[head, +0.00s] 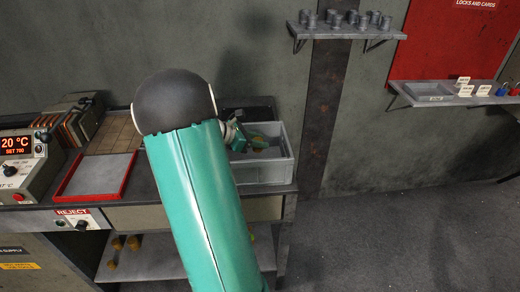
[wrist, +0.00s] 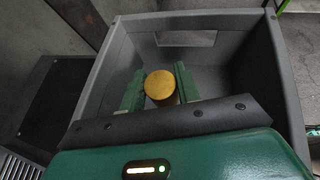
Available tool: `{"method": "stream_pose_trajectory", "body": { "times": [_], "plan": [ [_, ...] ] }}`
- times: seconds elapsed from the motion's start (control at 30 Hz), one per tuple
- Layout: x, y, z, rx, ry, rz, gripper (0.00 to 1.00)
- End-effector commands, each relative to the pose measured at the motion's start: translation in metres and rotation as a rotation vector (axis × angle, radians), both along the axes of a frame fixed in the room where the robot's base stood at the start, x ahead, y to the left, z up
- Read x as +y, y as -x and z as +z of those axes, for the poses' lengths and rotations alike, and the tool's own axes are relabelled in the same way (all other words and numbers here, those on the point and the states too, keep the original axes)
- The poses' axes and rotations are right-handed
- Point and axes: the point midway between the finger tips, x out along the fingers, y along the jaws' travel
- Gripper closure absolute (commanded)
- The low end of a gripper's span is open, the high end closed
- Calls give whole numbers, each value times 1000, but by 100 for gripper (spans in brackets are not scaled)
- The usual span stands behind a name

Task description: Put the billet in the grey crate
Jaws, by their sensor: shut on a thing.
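The billet (wrist: 160,85) is a round, brass-coloured piece, seen end-on in the wrist view. My gripper (wrist: 158,88) is shut on it, with one green finger on each side. The grey crate (wrist: 88,85) surrounds the billet and fingers in the wrist view, so they are over or inside its opening. I cannot tell whether the billet touches the crate floor. In the head view the grey crate (head: 270,172) stands at the right end of the bench, and my gripper (head: 258,141) reaches into its opening. My arm hides part of the crate's left side there.
A red-rimmed tray (head: 97,177) lies left of my arm, near a control box (head: 22,165) reading 20 °C. A dark flat plate (wrist: 55,100) lies left of the crate. Several yellowish pieces (head: 134,242) sit on the lower shelf. A wall shelf (head: 345,31) hangs above right.

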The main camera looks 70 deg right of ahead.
Motion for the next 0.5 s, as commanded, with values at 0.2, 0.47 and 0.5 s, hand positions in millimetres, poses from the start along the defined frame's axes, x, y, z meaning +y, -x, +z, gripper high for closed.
{"method": "stream_pose_trajectory", "body": {
  "times": [0.2,0.47,0.5],
  "plan": [
    [-14,2,-15,1,1,0,100],
    [-17,2,-47,3,0,1,100],
    [-17,2,-49,1,1,0,100]
  ]
}}
